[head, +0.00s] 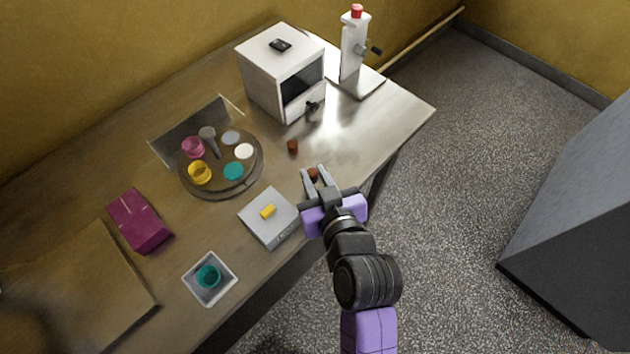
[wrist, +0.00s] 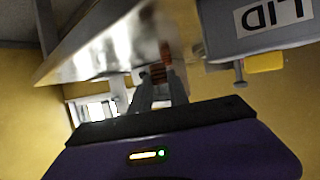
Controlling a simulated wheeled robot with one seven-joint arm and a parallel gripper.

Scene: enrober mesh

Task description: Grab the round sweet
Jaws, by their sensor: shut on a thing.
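My gripper (head: 314,173) is low over the table's front edge, its fingers around a small brown sweet (head: 313,175). In the wrist view the fingers close on this brown sweet (wrist: 158,73). The fingers partly hide it, so I cannot tell its exact shape or whether it touches the table. A second small brown sweet (head: 292,146) stands on the table beyond my gripper, apart from it. It looks roughly round from above.
Left of my gripper is a grey box (head: 265,231) with a yellow piece on top; its LID label (wrist: 272,16) shows in the wrist view. A round tray (head: 219,187) with several cups, a white cabinet (head: 268,60) and a white press (head: 352,50) stand farther back.

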